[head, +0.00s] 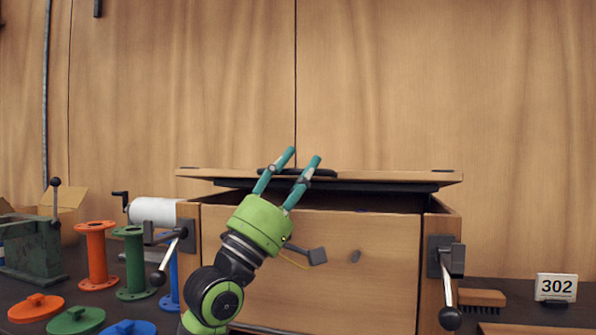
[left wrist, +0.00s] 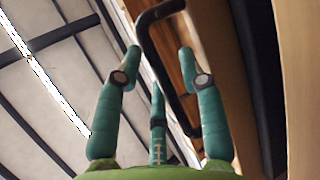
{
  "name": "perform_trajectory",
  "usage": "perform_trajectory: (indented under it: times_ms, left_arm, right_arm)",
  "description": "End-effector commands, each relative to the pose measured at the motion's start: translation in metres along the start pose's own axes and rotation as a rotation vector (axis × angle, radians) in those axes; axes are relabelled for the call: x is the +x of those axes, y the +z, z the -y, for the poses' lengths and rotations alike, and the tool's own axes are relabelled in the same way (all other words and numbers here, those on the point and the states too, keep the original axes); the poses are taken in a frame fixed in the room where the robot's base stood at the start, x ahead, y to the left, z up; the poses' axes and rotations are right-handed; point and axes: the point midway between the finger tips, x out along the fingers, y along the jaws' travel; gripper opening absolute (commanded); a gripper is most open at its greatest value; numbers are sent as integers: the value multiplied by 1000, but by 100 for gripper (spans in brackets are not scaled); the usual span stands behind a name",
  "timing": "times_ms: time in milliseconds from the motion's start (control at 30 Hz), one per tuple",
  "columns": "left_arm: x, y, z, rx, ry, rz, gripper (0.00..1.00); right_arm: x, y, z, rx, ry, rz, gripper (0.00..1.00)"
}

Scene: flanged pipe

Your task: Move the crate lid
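The crate lid (head: 400,176) is a flat wooden slab with a dark underside. It is above the wooden crate (head: 345,285), with a dark gap showing between them; whether it touches the back rim is hidden. Its dark handle (head: 322,172) is partly hidden behind my left gripper (head: 304,155), whose green-teal fingers point up in front of the lid. In the left wrist view the bent handle (left wrist: 152,50) passes between the spread fingers of my left gripper (left wrist: 159,55). The fingers look open, with no clear clamp on it. My right gripper is out of view.
Ball-ended latches flank the crate, left (head: 172,250) and right (head: 448,285). Orange (head: 96,255) and green (head: 133,262) flanged pipes and several loose discs stand at left. A brush (head: 482,298) and a 302 sign (head: 556,287) are at right. A wooden wall is behind.

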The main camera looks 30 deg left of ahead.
Motion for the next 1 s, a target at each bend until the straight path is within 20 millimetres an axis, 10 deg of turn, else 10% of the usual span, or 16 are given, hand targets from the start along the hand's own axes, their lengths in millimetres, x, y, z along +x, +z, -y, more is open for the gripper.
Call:
perform_trajectory:
  times_ms: [367, 1000]
  left_arm:
    - [-6, 0, 1, 0, -2, 1, 44]
    - [-107, 0, 1, 2, -4, 2, 44]
  right_arm:
    - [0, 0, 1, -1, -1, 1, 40]
    - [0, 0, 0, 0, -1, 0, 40]
